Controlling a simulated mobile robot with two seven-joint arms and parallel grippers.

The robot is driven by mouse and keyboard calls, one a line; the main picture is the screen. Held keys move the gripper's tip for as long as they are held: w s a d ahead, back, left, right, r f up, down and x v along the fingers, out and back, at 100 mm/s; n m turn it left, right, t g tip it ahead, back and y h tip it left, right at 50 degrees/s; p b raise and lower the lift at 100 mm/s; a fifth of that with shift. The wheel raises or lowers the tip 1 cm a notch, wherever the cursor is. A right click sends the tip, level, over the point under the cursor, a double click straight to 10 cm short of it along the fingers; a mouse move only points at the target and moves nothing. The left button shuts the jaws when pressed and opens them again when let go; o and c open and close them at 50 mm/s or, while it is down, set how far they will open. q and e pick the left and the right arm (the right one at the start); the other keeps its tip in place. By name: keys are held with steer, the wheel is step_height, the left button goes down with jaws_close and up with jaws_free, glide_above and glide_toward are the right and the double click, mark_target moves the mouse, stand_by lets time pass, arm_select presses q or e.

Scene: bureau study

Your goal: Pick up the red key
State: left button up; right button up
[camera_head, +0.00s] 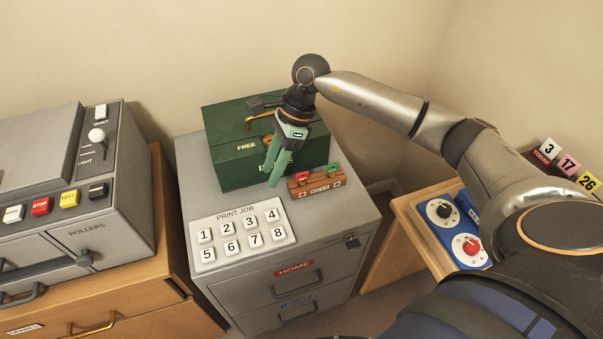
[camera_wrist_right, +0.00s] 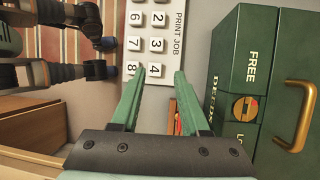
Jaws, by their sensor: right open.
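The red key (camera_head: 303,178) stands at the left end of a small brown rack (camera_head: 319,190) on top of the grey cabinet. A green key (camera_head: 333,169) stands at the rack's right end. My right gripper (camera_head: 274,172) is open and empty, with its green fingers pointing down just left of the red key, in front of the green box. In the right wrist view the open fingers (camera_wrist_right: 158,84) point toward the cabinet top. There the right finger hides much of the rack and the red key. My left gripper cannot be made out.
The green box (camera_head: 228,165) marked FREE stands right behind the rack. A white PRINT JOB keypad (camera_head: 240,233) lies in front. A grey machine (camera_head: 75,215) stands left. A blue panel with dials (camera_head: 452,238) is at right.

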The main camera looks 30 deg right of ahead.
mark_target(303, 173)
steer(key=w+d+r+h, duration=0.2)
steer(key=d+h, duration=0.2)
steer(key=d, duration=0.6)
steer(key=f, duration=0.4)
steer(key=a+f, duration=0.1)
steer(key=f, duration=0.1)
steer(key=shift+w+f, duration=0.15)
steer(key=shift+f, duration=0.1)
steer(key=shift+s+a+f+p, duration=0.15)
steer(key=shift+f+p, duration=0.05)
steer(key=shift+f, duration=1.15)
steer(key=shift+s+a+f+p, duration=0.1)
steer(key=shift+s+f+p, duration=0.1)
steer(key=shift+f, duration=1.15)
steer(key=shift+c, duration=0.2)
jaws_close()
